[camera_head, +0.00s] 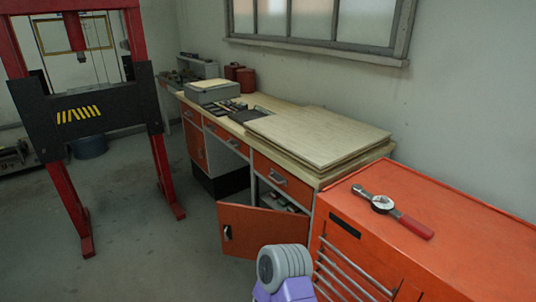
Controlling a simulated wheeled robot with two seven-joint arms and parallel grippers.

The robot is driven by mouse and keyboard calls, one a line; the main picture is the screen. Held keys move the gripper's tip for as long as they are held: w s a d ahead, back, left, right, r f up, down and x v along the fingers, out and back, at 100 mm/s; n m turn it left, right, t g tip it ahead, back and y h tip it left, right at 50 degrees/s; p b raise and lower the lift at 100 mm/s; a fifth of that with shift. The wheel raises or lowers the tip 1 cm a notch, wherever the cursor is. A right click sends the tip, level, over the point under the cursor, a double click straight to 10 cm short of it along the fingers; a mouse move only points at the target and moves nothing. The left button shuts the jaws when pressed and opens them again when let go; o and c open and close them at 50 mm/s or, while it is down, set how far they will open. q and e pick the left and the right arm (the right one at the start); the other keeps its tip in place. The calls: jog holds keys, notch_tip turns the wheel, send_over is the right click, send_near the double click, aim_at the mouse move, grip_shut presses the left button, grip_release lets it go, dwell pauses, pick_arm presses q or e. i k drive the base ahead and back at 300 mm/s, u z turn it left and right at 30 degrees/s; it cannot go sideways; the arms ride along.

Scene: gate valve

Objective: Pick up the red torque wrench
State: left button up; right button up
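The torque wrench (393,211) lies flat on the top of the orange tool cabinet (455,243) at the right. It has a red handle, a round dial and a grey metal head. The handle points towards the lower right and the head towards the upper left. Nothing is touching it except the cabinet top. A grey and purple part at the bottom middle looks like a piece of my own arm. Neither gripper's fingers show in this view.
A workbench (316,138) with wooden boards stands behind the cabinet along the wall. Its lower orange door (262,231) hangs open. A red press frame (161,165) stands at the left. Floor is clear between press and bench. The cabinet top around the wrench is free.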

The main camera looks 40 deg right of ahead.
aim_at(424, 232)
jog(key=i, duration=1.45)
jog(key=z, duration=3.95)
